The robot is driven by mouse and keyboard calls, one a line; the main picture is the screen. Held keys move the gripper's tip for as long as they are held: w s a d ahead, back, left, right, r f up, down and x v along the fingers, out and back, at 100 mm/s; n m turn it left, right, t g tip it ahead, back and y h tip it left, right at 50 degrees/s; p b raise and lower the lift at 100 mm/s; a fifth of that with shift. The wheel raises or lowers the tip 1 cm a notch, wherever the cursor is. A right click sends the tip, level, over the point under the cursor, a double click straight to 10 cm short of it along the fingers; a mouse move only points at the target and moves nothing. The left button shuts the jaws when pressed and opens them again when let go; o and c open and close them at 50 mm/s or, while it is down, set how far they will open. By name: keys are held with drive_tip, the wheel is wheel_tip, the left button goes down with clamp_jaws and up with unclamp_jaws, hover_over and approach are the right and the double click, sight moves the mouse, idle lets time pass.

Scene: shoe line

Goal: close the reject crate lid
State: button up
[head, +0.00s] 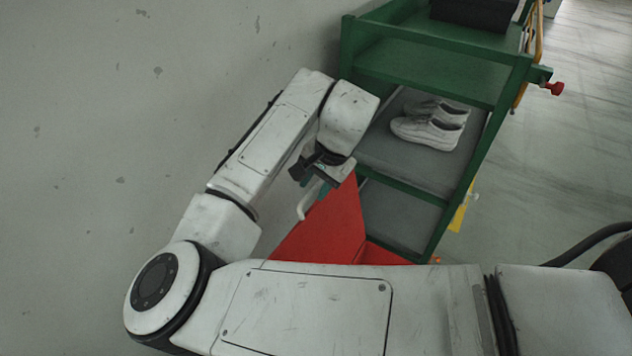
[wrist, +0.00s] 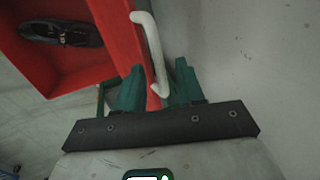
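The red reject crate (wrist: 88,75) shows open in the wrist view, with a dark shoe (wrist: 62,33) inside. Its red lid (wrist: 122,30) stands raised, seen nearly edge-on; in the head view the lid (head: 335,225) is a broad tilted red panel below my gripper. A white bar handle (wrist: 151,45) sticks out from the lid's outer side; it also shows in the head view (head: 304,207). My gripper (wrist: 157,88) is open, its green fingers on either side of the handle's near end and the lid edge, with gaps visible. My arm hides much of the crate in the head view.
A green shelf rack (head: 425,75) stands right behind the lid, with white shoes (head: 432,127) on a grey shelf and a black box (head: 475,12) on top. A bare grey wall (head: 120,110) fills the left. Open floor (head: 575,150) lies right.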

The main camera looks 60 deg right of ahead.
drive_tip(key=shift+c, duration=0.2)
clamp_jaws()
idle(0.5)
